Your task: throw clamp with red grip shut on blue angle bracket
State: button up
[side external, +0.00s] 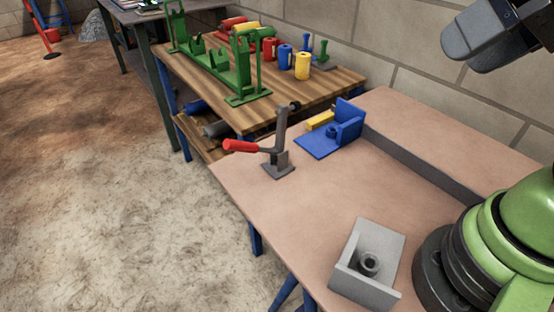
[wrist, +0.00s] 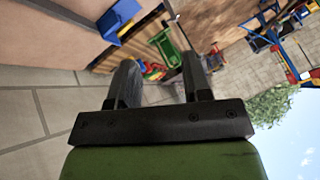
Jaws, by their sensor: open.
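The clamp stands on the pink-tan tabletop near its left edge in the side external view. Its red grip (side external: 241,146) sticks out to the left, and its dark arm (side external: 281,125) stands raised, with a black tip at the top. The blue angle bracket (side external: 347,124) sits just behind and right of the clamp base (side external: 278,165). The raised arm is clear of the bracket. The bracket also shows in the wrist view (wrist: 118,22). My gripper (side external: 477,48) is high at the upper right, well away from the clamp. Its fingers (wrist: 160,72) are apart, with nothing seen held.
A yellow block (side external: 320,120) lies against the bracket's back left. A dark strip (side external: 420,168) crosses the table. A block wall (side external: 420,88) runs behind.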

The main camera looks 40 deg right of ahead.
dwell(0.3)
jog(key=c, duration=0.3)
jog(key=shift+w+r, duration=0.1)
jog(key=shift+w, duration=0.2)
jog(key=c, duration=0.4)
jog(key=w+g, duration=0.1)
jog(key=w, duration=0.2)
jog(key=w+a+n+g+h, duration=0.1)
jog(key=w, duration=0.1)
jog(key=shift+w+a+r+g, duration=0.1)
jog(key=shift+r+g, duration=0.2)
jog(key=shift+r, duration=0.1)
grip_shut()
jog(key=n+h, duration=0.2)
jog(key=h, duration=0.5)
send_over(256, 147)
notch_tip(256, 147, down, 19)
jog(key=shift+r, duration=0.1)
jog(key=shift+w+d+f, duration=0.1)
jog(key=shift+d+f, duration=0.1)
jog(key=shift+d, duration=1.8)
